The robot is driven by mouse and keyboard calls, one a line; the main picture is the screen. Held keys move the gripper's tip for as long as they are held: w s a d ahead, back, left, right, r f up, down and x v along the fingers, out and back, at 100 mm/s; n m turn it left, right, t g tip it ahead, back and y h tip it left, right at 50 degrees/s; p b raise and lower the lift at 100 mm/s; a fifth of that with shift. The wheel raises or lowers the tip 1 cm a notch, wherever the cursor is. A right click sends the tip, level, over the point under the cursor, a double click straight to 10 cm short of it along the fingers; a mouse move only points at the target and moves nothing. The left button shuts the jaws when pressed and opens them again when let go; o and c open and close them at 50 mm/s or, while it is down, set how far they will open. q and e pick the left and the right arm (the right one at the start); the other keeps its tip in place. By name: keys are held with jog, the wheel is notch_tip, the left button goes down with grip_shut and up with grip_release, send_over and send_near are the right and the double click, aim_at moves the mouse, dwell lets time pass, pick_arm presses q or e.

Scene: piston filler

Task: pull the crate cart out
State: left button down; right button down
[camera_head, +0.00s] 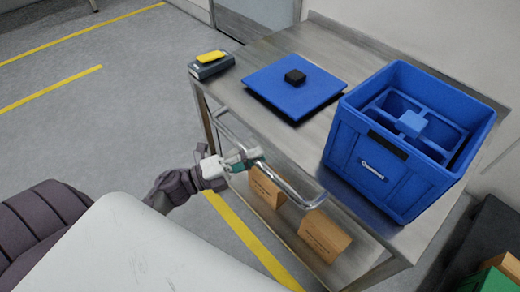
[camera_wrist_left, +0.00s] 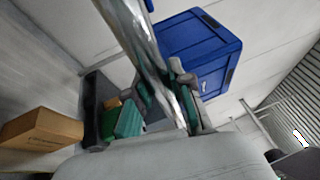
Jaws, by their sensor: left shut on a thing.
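The crate cart (camera_head: 262,125) is a metal table-like cart with a lower shelf, standing right of centre in the head view. Its bar handle (camera_head: 295,190) runs along the near left side, and the bar also crosses the left wrist view (camera_wrist_left: 150,50). My left gripper (camera_head: 247,158) is shut on this handle, near the middle of the bar. In the left wrist view its fingers (camera_wrist_left: 178,103) sit on both sides of the bar. A blue crate (camera_head: 365,165) with a divided inside stands on the cart top; it also shows in the left wrist view (camera_wrist_left: 200,45). My right gripper is not in view.
A blue lid (camera_head: 275,88) with a black block (camera_head: 295,76) and a grey device with a yellow top (camera_head: 211,57) lie on the cart top. Cardboard boxes (camera_head: 324,235) sit on the lower shelf. A wall stands behind. The floor (camera_head: 110,110) at left is clear.

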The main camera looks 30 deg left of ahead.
pick_arm(q)
jog(key=shift+s+a, duration=0.15)
jog(key=shift+s, duration=0.35)
jog(key=c, duration=1)
grip_release()
jog(key=v, duration=1.2)
jog(key=shift+f, duration=0.1)
